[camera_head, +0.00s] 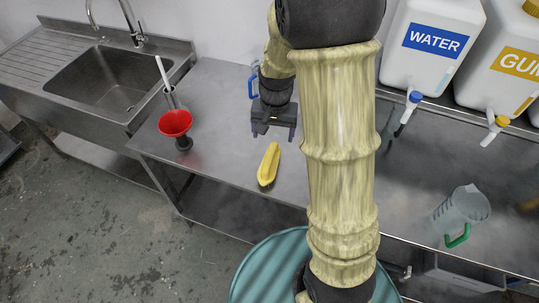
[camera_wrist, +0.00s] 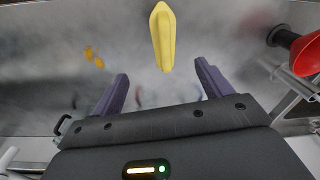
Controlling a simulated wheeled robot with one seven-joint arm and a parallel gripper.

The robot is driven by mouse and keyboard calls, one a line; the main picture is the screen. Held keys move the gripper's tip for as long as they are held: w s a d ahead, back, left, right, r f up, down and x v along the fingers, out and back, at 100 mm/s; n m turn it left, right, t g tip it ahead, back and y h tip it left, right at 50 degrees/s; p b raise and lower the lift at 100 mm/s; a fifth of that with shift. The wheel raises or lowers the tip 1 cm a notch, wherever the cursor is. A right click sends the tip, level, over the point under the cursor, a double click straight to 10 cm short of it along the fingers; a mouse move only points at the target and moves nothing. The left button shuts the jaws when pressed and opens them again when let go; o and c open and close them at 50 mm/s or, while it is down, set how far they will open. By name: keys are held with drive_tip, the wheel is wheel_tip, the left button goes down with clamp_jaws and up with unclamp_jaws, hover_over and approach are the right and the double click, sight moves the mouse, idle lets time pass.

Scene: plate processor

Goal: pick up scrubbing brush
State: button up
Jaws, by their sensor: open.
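A long yellow object (camera_head: 268,165), tapered at one end, lies on the steel counter near its front edge. It seems to be the scrubbing brush, but I see no bristles. In the wrist view the yellow object (camera_wrist: 163,38) is at the top centre, with its lower tip just beyond the fingertips. My gripper (camera_head: 274,135) points down over the counter, just behind the yellow object in the head view. Its two fingers are apart, with nothing between them, as the wrist view (camera_wrist: 162,80) also shows.
A red funnel (camera_head: 175,123) and a white-handled tool (camera_head: 163,73) stand left, near the sink (camera_head: 115,80). A blue handle (camera_head: 252,83) shows behind my gripper. Right are a WATER container (camera_head: 430,60), another container (camera_head: 505,75) and a clear jug (camera_head: 465,207).

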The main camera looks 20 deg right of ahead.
sight(270, 154)
drive_tip(key=w, duration=0.1)
drive_tip(key=w+m+p, duration=0.1)
drive_tip(key=w, duration=0.1)
drive_tip(key=shift+w+m+g, duration=0.3)
wheel_tip(270, 154, down, 12)
drive_tip(key=p, duration=0.3)
drive_tip(key=shift+p, duration=0.3)
drive_tip(key=shift+s+f+p, duration=0.15)
drive_tip(key=shift+f+p, duration=0.6)
drive_tip(key=shift+f, duration=0.1)
drive_tip(key=shift+f+p, duration=0.7)
drive_tip(key=shift+f, duration=1.1)
